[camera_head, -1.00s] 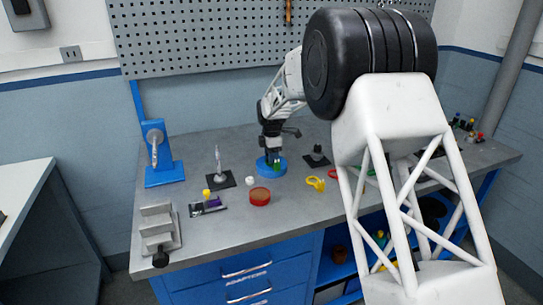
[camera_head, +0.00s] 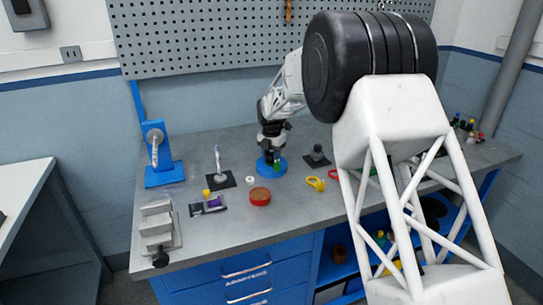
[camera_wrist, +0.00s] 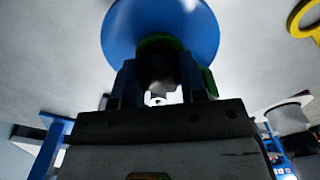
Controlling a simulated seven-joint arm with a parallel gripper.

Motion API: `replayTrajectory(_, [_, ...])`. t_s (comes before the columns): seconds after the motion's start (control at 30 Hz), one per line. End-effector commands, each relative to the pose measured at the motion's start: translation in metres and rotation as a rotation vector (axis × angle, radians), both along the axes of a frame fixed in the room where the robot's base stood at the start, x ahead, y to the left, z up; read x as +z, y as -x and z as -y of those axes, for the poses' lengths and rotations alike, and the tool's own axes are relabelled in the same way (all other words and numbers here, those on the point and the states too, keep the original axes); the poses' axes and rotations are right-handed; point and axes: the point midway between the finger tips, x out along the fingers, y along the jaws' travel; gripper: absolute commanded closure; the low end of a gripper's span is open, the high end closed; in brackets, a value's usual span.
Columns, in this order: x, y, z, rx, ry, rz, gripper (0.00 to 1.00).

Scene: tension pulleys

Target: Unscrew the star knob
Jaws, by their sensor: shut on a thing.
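A green part, which looks like the star knob (camera_wrist: 208,82), shows around my fingers in the wrist view; its middle is dark and mostly hidden. It sits at a round blue base (camera_head: 264,172) on the grey bench, and the base also shows in the wrist view (camera_wrist: 190,32). My gripper (camera_head: 272,161) points down over the base, with its fingers (camera_wrist: 162,84) on both sides of the knob and shut on it. A bit of green shows beside the fingertips in the head view. The thread under the knob is hidden.
A red round container (camera_head: 260,197) and a small white ring (camera_head: 250,180) stand in front of the base. A yellow ring-shaped piece (camera_head: 315,184) lies to the right. A dark block (camera_head: 318,157) and an upright silver post (camera_head: 218,160) stand on either side.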

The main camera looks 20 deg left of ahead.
Motion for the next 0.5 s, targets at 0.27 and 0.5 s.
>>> replayTrajectory(0.27, [0.0009, -0.0004, 0.0004, 0.211, 0.000, 0.001, 0.84])
replayTrajectory(0.5, [0.0012, -0.0006, 0.0005, 0.374, 0.000, 0.001, 0.84])
